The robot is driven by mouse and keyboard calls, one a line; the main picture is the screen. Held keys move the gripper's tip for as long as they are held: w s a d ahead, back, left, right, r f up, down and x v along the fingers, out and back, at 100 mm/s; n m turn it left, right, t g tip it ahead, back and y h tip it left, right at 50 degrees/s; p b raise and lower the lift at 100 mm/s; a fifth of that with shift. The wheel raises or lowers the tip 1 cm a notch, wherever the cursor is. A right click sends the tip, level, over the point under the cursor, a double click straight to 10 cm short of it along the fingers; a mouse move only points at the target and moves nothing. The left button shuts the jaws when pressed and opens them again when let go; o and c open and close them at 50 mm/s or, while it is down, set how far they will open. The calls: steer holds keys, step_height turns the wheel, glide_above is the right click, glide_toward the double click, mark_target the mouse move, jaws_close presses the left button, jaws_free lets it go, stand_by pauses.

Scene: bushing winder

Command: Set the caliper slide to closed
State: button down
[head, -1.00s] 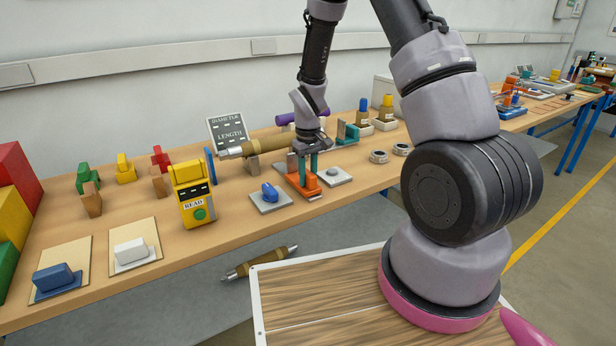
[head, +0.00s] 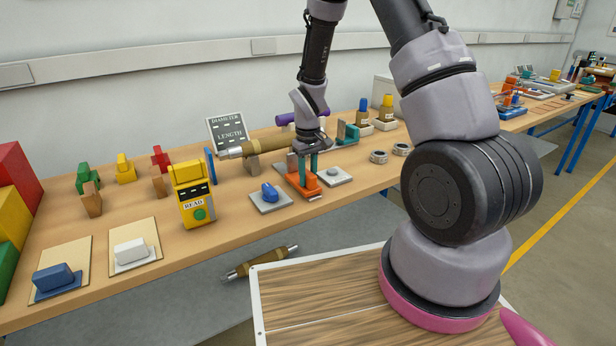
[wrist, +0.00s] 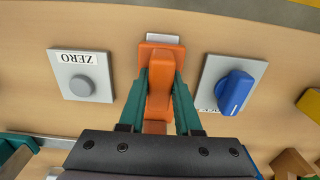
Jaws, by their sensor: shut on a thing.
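The caliper slide appears to be the orange block (head: 301,187) with an upright grip, near the front edge of the bench. It also shows in the wrist view (wrist: 162,47), with a pale tab at its far end. My gripper (head: 308,166) reaches down onto it from above. In the wrist view its teal fingers (wrist: 160,88) are shut on the two sides of the orange grip. A brown bushing with metal ends (head: 258,147) lies behind and to the left. The slide's track is mostly hidden by my gripper.
A plate with a blue knob (head: 270,194) sits close left of the slide. A ZERO button plate (head: 335,176) sits close right. A yellow READ box (head: 190,193) stands further left. Two metal rings (head: 379,157) lie to the right. Another brown bushing (head: 260,262) lies below the bench.

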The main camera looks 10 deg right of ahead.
mark_target(290, 161)
stand_by(0.4)
steer(key=w+a, duration=0.1)
steer(key=w, duration=0.2)
steer(key=w+a, duration=0.1)
steer(key=w, duration=0.2)
steer(key=w+a, duration=0.1)
steer(key=w, duration=0.3)
steer(key=shift+a, duration=0.15)
steer(key=shift+w+r, duration=0.1)
steer(key=shift+w, duration=0.05)
steer(key=c, duration=0.6)
jaws_free()
steer(key=shift+w, duration=0.1)
step_height(290, 161, up, 11)
